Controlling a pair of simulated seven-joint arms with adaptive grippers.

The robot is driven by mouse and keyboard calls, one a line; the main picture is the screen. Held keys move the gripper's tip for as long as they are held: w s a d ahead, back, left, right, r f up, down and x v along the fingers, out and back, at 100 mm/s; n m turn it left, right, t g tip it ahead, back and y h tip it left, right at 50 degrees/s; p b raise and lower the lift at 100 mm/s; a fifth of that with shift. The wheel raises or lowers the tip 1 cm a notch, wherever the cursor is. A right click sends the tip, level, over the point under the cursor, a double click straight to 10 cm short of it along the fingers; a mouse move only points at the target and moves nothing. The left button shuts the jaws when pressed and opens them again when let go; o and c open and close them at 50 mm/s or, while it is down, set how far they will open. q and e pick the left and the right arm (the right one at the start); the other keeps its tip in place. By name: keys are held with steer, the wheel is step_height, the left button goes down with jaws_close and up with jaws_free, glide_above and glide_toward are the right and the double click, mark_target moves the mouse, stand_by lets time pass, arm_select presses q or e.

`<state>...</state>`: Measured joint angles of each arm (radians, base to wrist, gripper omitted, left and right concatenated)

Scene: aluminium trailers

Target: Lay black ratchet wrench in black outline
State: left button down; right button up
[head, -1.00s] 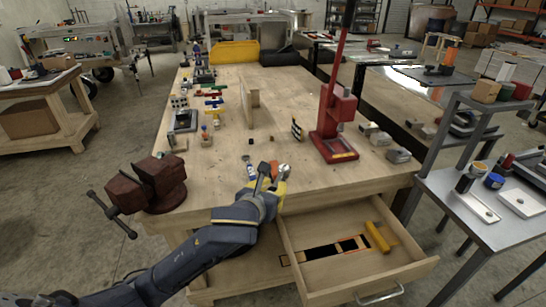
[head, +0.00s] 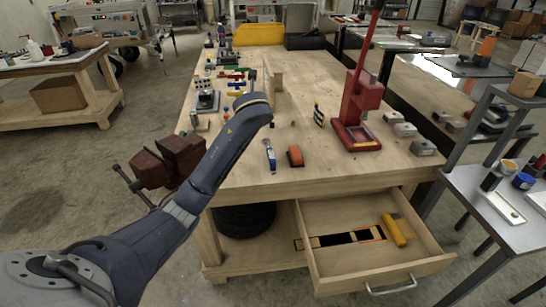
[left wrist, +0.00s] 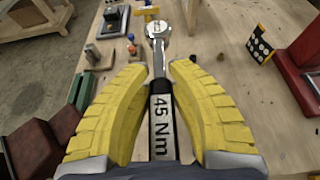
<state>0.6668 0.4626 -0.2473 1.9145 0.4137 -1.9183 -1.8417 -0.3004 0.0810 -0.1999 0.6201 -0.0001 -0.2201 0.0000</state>
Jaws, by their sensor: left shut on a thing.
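A black ratchet wrench (left wrist: 159,52) with a silver round head and a "45 Nm" label on its dark handle lies between the yellow fingers of my left gripper (left wrist: 159,75). The gripper is shut on the handle, and the head points away beyond the fingertips. In the head view my left arm reaches over the bench and hides most of the gripper and wrench. The black outline (head: 333,240) is a long dark shape on the floor of the open drawer (head: 415,262), with orange edging at its right. My right gripper is not in view.
A yellow tool (head: 395,229) lies at the drawer's right. A red press (head: 358,115) stands at right, a dark red vise (head: 168,162) at the front left corner.

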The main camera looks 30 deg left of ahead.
mark_target(253, 160)
arm_select(q)
steer(key=f, duration=2)
steer(key=shift+a+f, duration=0.15)
steer(key=shift+a, duration=0.05)
steer(key=shift+f, duration=0.1)
steer(key=c, duration=1.3)
jaws_free()
steer(key=shift+f, duration=0.1)
steer(key=shift+o, duration=0.2)
steer(key=shift+s+r, duration=0.1)
steer(key=shift+r, duration=0.1)
steer(key=v, duration=1)
steer(key=shift+s+d+r, duration=0.1)
steer(key=shift+s+d, duration=0.1)
steer(key=shift+d, duration=0.15)
steer(key=shift+o, duration=0.9)
steer(key=shift+s+d+r, duration=0.25)
steer(key=shift+s, duration=0.2)
